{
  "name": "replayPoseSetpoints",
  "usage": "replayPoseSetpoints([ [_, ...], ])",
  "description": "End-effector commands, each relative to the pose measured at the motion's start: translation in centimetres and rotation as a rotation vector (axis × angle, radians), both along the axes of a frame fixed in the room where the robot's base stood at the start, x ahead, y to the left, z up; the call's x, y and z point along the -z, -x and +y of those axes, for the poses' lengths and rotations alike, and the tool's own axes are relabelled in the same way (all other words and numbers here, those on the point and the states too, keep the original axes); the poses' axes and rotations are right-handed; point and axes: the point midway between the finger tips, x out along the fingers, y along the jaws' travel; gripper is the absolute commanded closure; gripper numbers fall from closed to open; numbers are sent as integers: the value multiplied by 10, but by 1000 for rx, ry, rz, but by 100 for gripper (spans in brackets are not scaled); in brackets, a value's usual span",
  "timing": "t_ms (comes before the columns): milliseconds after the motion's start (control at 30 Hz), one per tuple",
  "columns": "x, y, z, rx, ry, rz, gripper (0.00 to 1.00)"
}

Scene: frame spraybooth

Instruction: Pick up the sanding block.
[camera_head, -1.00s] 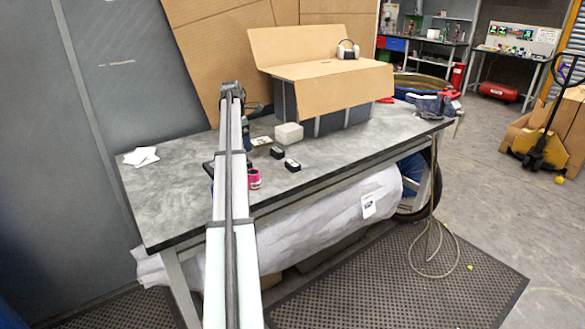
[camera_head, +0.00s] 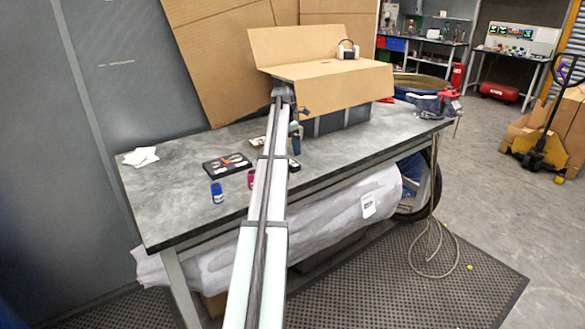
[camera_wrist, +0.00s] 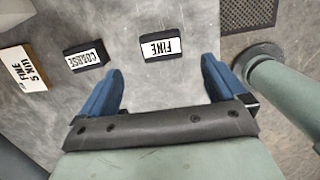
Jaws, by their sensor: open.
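Two small dark blocks with white labels lie on the grey table. One, the block marked FINE (camera_wrist: 162,46), lies just ahead of the gap between my fingertips in the wrist view. The other, marked COARSE (camera_wrist: 86,57), lies to its left, beyond my left finger. A larger pale-topped piece marked FINE 5 (camera_wrist: 22,72) lies at the far left. My gripper (camera_wrist: 163,75) is open and empty, with blue fingers, above the table. In the head view, my arm hides most of the blocks; a dark edge of one (camera_head: 294,165) shows beside it.
A black tray of small items (camera_head: 213,170), a blue bottle (camera_head: 217,194) and a pink-red container (camera_head: 251,180) stand left of my arm. A cardboard-topped box (camera_head: 335,80) stands behind. White sheets (camera_head: 140,157) lie at the left; the table's left part is clear.

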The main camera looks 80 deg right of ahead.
Motion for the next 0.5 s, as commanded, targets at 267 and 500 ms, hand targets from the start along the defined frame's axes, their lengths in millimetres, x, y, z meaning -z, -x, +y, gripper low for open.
replayPoseSetpoints([
  [267, 29, 3, -3, 1, 0, 0, 2],
  [500, 46, 6, -3, 1, -1, 0, 2],
])
